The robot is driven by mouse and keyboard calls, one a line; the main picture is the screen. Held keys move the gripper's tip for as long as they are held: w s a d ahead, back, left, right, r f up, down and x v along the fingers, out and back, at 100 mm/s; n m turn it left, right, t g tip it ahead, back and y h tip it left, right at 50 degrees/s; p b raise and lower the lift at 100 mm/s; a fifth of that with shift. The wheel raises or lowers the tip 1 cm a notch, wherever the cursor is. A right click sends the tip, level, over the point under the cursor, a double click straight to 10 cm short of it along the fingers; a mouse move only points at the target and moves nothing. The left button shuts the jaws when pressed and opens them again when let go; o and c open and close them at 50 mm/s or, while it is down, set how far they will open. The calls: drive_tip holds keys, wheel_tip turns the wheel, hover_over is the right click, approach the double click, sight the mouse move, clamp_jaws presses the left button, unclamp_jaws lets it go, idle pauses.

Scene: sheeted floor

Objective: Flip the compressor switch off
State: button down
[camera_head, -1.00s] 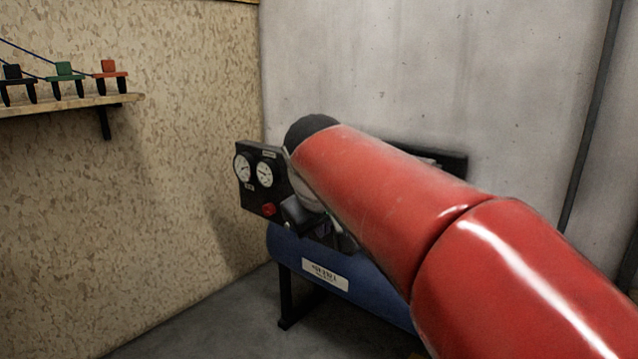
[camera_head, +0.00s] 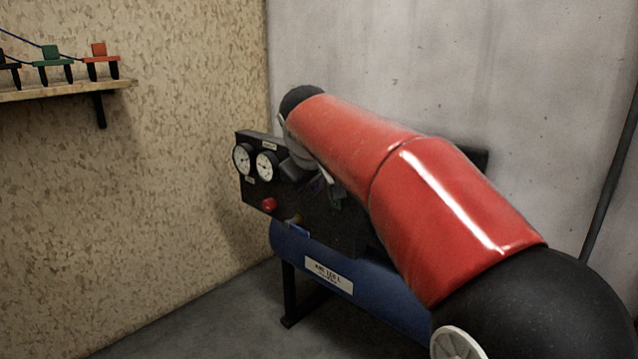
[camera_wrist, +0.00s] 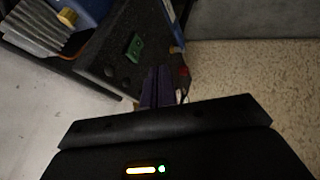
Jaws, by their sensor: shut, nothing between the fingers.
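The compressor has a blue tank (camera_head: 390,295) and a black control panel (camera_head: 258,190) with two round white gauges (camera_head: 266,166) and a red knob (camera_head: 268,205). A small green switch-like part (camera_head: 337,203) shows on the panel below my arm; it also shows in the wrist view (camera_wrist: 134,46), left of my fingers. My gripper (camera_wrist: 158,88) is shut and empty, its dark purple fingers together at the panel. I cannot tell whether they touch it. In the head view, my arm hides part of the panel and compressor, and the gripper is only partly visible.
A wooden shelf (camera_head: 60,90) with red, green and black items is on the left speckled wall (camera_head: 190,150). A grey concrete wall (camera_head: 420,60) stands behind the compressor. The floor (camera_head: 230,320) at front left is clear.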

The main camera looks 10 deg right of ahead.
sight(330, 202)
drive_tip(key=w+d+f, duration=0.4)
drive_tip(key=w+f, duration=0.1)
drive_tip(key=w, duration=0.1)
drive_tip(key=shift+w+d, duration=0.2)
drive_tip(key=shift+w, duration=0.15)
drive_tip(key=shift+w+d+p, duration=0.2)
drive_tip(key=shift+d+p, duration=0.1)
drive_tip(key=shift+p, duration=0.15)
drive_tip(key=shift+r, duration=0.15)
